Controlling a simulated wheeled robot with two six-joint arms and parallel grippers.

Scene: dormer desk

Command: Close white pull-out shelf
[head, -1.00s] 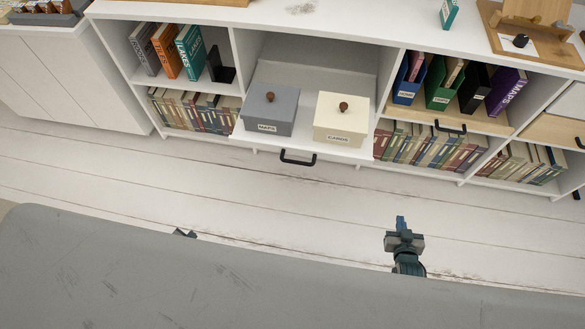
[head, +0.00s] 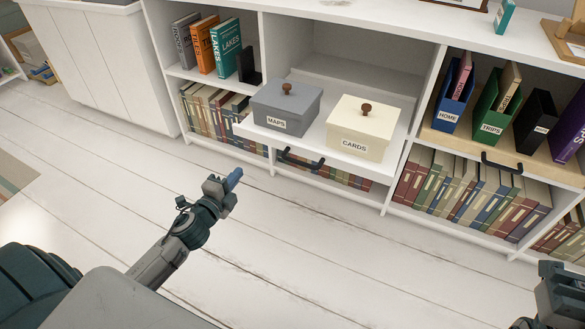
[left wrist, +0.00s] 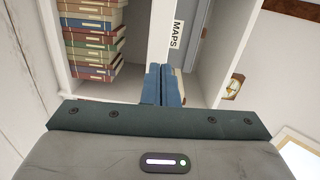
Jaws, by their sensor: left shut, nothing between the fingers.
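The white pull-out shelf (head: 262,136) sticks out of the white cabinet in the head view, with a black handle (head: 300,160) on its front. A grey MAPS box (head: 286,107) and a cream CARDS box (head: 361,128) stand on it. My left gripper (head: 233,178) is shut and empty, in front of and to the left of the handle, apart from it. In the left wrist view its blue fingers (left wrist: 165,86) are together, and the MAPS label shows beyond them. My right arm shows at the lower right edge; its fingertips are not visible.
Book rows (head: 210,110) fill the left bay. A wooden pull-out shelf (head: 470,139) with binders, at right, has its own black handle (head: 503,163). A white panelled cabinet (head: 100,65) stands at left. The plank floor (head: 290,240) in front is clear.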

